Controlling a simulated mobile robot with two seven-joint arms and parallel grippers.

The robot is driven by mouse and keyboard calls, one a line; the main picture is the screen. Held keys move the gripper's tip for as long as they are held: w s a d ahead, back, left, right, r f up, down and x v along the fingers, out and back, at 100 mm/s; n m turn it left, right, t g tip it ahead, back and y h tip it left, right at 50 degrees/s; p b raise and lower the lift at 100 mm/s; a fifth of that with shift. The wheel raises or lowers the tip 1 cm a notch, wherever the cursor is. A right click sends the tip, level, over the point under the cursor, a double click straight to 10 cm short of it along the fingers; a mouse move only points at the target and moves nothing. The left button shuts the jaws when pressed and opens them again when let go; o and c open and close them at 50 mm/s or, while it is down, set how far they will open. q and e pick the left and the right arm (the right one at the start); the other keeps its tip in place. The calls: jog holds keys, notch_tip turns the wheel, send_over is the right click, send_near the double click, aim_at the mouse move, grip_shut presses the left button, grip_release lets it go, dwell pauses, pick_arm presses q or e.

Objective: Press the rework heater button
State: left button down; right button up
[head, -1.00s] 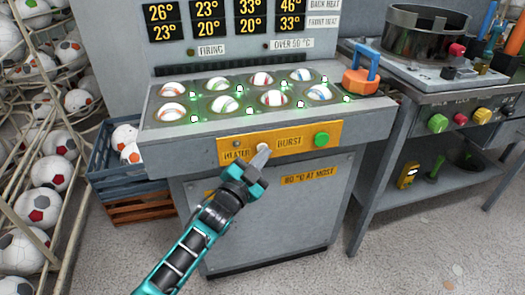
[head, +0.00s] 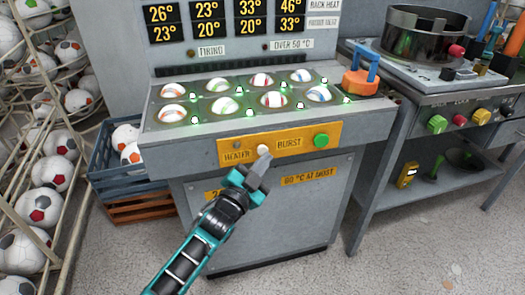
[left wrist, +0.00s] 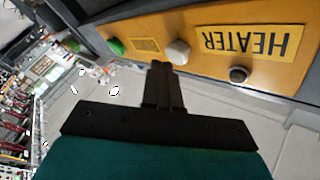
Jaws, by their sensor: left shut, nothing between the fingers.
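The orange panel (head: 290,139) on the front of the grey press has a HEATER label (head: 236,155), with a white round button (head: 263,150) to its right. The white button (left wrist: 178,52) and the HEATER label (left wrist: 245,43), upside down, also show in the left wrist view. My left gripper (head: 266,160) is shut and empty, its tips just below the white button in the head view. My right gripper is not in view.
A green button (head: 321,140) sits at the panel's right end and a small dark round fitting (left wrist: 239,74) at its HEATER end. Several balls sit in lit sockets on the press top (head: 150,142). A blue crate (head: 107,175) and a workbench (head: 365,190) flank the press.

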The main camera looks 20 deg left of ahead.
pick_arm(q)
jog(key=shift+s+d+p, duration=0.45)
jog(key=shift+s+d, duration=0.3)
jog(key=shift+s, duration=0.35)
jog(key=shift+s+d+p, duration=0.45)
jog(key=shift+s+d, duration=0.25)
jog(key=shift+s, duration=0.35)
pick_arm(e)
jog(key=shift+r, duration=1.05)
pick_arm(q)
jog(key=shift+s, duration=0.1)
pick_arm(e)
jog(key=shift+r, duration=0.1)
pick_arm(q)
jog(key=s+a+f+n+g+p, duration=0.1)
jog(key=s+f+n+g+p, duration=0.2)
jog(key=s, duration=0.7)
jog(key=s+a+f+n+g+y+p, duration=0.1)
jog(key=s+f+n+g+p, duration=0.2)
jog(key=s, duration=0.7)
jog(key=shift+s+a+n+g+y+p, duration=0.35)
jog(key=shift+n+g+p, duration=0.15)
jog(key=shift+g+p, duration=0.7)
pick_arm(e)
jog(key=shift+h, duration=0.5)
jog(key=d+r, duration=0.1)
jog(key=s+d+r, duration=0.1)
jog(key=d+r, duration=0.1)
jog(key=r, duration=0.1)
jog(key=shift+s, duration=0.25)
